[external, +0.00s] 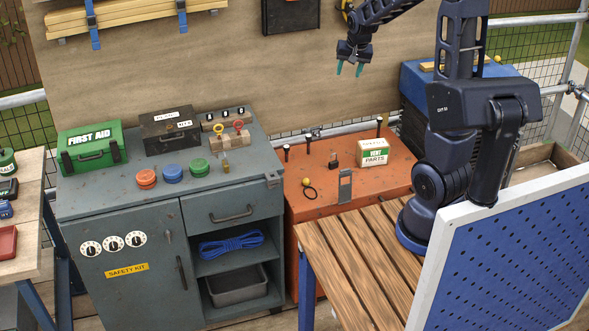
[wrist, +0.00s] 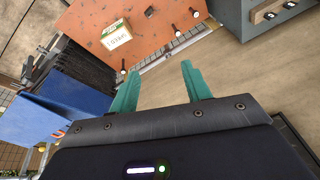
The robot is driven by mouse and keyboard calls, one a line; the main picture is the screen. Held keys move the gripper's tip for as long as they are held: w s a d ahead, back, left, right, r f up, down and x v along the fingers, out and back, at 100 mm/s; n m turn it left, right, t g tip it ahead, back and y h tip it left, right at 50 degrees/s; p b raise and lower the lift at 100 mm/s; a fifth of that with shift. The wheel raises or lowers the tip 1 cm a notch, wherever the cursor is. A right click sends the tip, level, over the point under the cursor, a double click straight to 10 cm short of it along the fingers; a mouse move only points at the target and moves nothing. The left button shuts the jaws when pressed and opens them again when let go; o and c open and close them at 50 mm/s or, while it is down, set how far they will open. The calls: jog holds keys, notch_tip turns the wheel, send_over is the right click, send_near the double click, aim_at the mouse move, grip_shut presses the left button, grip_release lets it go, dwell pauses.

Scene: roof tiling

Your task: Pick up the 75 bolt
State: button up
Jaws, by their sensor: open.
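Three dark bolts stand upright on the orange cabinet (external: 400,152): a left one (external: 286,152), a middle one (external: 308,146) and a tall right one (external: 379,128) behind the parts box. No size mark is readable, so I cannot tell which is the 75 bolt. In the wrist view, one bolt (wrist: 123,67) stands by the parts box and two others (wrist: 177,31) (wrist: 195,13) are farther right. My gripper (external: 349,69), with teal fingers, is open and empty, high above the cabinet near the back wall. The fingers also show in the wrist view (wrist: 160,85).
A grey cabinet (external: 150,245) stands left; a blue box (external: 410,85) stands right. A rail runs behind.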

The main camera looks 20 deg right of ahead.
jog(key=w+a+f+m+h, duration=0.15)
jog(key=w+a+f, duration=0.25)
jog(key=w+f, duration=0.85)
jog(key=m+h, duration=0.1)
send_over(308, 139)
jog(key=s, duration=0.2)
notch_tip(308, 139, down, 22)
jog(key=shift+w+a+x, duration=0.1)
jog(key=shift+x, duration=1.6)
jog(key=shift+w+a+x, duration=0.15)
jog(key=shift+x, duration=1.5)
jog(key=shift+w+a+x, duration=0.1)
jog(key=shift+x, duration=1.6)
grip_shut()
jog(key=shift+r, duration=0.15)
